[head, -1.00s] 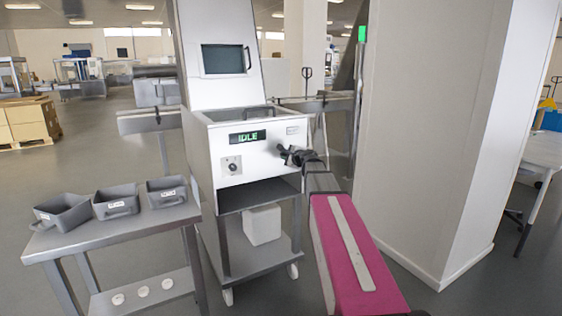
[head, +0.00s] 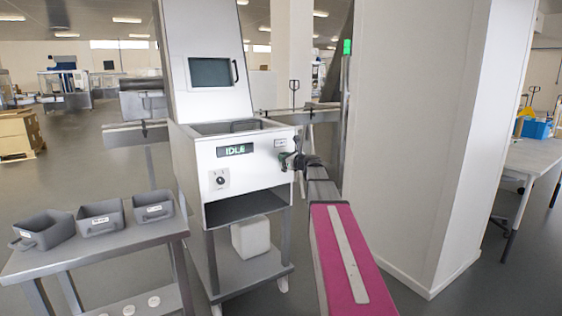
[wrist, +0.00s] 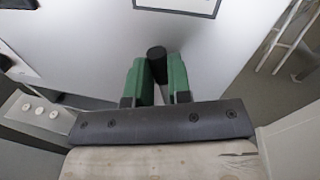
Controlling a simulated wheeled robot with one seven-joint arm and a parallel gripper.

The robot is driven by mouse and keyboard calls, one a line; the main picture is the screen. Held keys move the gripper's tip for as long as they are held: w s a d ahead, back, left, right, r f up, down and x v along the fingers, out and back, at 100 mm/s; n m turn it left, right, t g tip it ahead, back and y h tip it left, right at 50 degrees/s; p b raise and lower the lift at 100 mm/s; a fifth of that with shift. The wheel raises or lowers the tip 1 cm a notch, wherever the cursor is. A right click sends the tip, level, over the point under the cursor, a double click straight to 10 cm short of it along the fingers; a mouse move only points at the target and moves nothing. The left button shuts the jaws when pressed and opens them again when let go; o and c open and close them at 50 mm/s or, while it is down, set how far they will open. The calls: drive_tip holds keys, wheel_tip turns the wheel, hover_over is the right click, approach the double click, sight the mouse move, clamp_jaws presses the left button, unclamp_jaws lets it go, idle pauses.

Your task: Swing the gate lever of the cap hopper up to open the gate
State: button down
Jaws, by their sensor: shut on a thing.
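The hopper machine (head: 258,170) is a white cabinet with a sloped upper body, a dark window and a display reading "IDLE" (head: 235,150). My gripper (head: 290,160) is at the right side of its front face, just below a small label plate (head: 281,143). In the wrist view my gripper's green fingers (wrist: 157,80) are shut on a dark lever with a black rounded end (wrist: 157,54), which shows between them. The lever's pivot is hidden. In the head view the lever is too small and covered to tell apart from the gripper.
A steel table (head: 120,255) with several grey bins stands to the left. A round knob (head: 220,180) sits on the cabinet front, above an open bay. A large white pillar (head: 410,140) stands close on my arm's right.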

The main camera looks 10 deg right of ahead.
drive_tip(key=shift+w+d+m, duration=0.25)
drive_tip(key=shift+d+m, duration=0.6)
drive_tip(key=shift+m, duration=0.35)
drive_tip(key=c, duration=1.1)
unclamp_jaws()
drive_tip(key=shift+o, duration=0.2)
drive_tip(key=v, duration=1.1)
drive_tip(key=shift+f, duration=0.15)
